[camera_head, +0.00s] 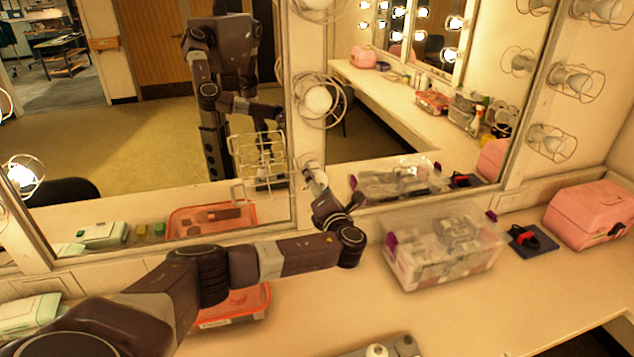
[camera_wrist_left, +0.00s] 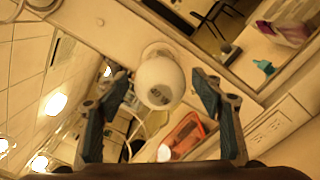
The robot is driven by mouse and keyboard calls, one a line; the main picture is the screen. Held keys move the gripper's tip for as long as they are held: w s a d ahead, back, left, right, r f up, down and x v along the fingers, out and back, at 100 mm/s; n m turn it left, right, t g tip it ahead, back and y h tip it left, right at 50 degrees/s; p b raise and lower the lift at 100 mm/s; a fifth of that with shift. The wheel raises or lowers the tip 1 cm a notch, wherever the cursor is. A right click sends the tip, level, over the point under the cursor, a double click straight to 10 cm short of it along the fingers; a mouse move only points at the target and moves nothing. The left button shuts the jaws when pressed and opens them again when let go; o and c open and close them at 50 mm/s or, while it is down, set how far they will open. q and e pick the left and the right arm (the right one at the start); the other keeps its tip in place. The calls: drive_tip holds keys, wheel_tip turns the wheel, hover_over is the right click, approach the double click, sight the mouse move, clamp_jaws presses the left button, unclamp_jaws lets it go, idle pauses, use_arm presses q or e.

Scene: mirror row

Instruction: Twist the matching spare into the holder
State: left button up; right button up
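A white round bulb (camera_wrist_left: 160,82) with a dark mark on its face sits at a pale round holder (camera_wrist_left: 157,50) on the mirror frame in the left wrist view. My left gripper (camera_wrist_left: 205,82) is open, with one finger on each side of the bulb and visible gaps between. In the head view my left gripper (camera_head: 322,197) is at the post between the mirrors, largely covering the holder. A wire cage (camera_head: 258,165) stands out to the left of it. Pale round-topped pieces (camera_head: 377,350) stand on a grey holder at the bottom edge. My right gripper is out of view.
A caged bulb (camera_head: 318,99) is just above on the same post. A clear box (camera_head: 445,250) with purple latches stands right of my gripper. An orange tray (camera_head: 235,305) is under my arm. A pink case (camera_head: 590,215) is at far right. Counter is clear at front right.

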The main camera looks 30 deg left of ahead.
use_arm(q)
drive_tip(key=shift+d, duration=0.1)
drive_tip(key=v, duration=1.2)
